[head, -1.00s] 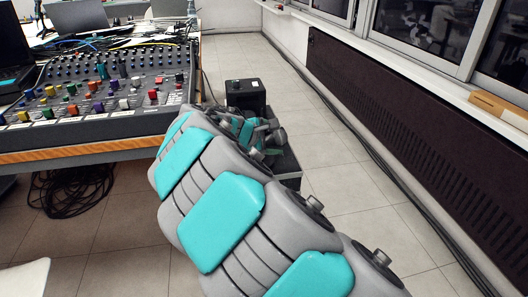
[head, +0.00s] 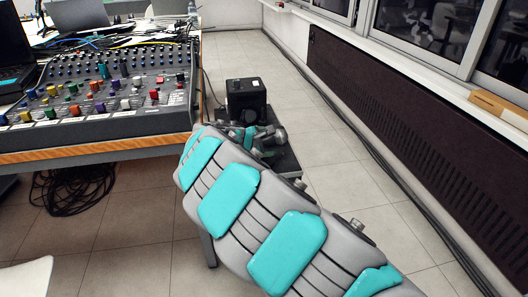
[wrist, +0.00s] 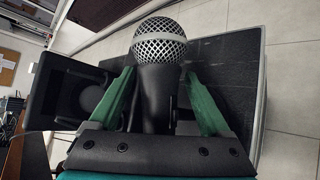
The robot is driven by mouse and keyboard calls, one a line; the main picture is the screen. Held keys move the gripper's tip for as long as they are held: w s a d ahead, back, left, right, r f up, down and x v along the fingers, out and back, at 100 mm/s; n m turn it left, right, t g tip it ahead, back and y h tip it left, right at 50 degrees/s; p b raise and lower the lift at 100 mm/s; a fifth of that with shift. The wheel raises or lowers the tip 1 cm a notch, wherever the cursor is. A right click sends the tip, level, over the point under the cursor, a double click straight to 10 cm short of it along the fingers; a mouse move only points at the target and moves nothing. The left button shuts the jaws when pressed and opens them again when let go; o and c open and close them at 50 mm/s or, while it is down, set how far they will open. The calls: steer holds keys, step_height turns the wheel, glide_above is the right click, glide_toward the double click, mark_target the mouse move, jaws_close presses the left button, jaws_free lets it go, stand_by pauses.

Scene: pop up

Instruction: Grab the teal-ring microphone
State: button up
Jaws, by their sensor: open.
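A microphone (wrist: 160,45) with a silver mesh head and a black body shows in the wrist view. Its body lies between the two green fingers of my gripper (wrist: 158,78), with the mesh head out past the fingertips. The fingers are open, with a gap visible on each side of the body. No teal ring shows on the microphone in this view, and its lower end is hidden behind the gripper's base. In the head view, my arm hides most of my gripper and the microphone.
A black box (head: 246,97) stands on a dark-topped stand (head: 287,160) beside the table. The mixing console (head: 100,100) lies on the wood-edged table (head: 90,152) at left. Tiled floor is free at right, up to the dark radiator panel (head: 400,130). Cables lie under the table.

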jaws_close()
stand_by(0.7)
stand_by(0.7)
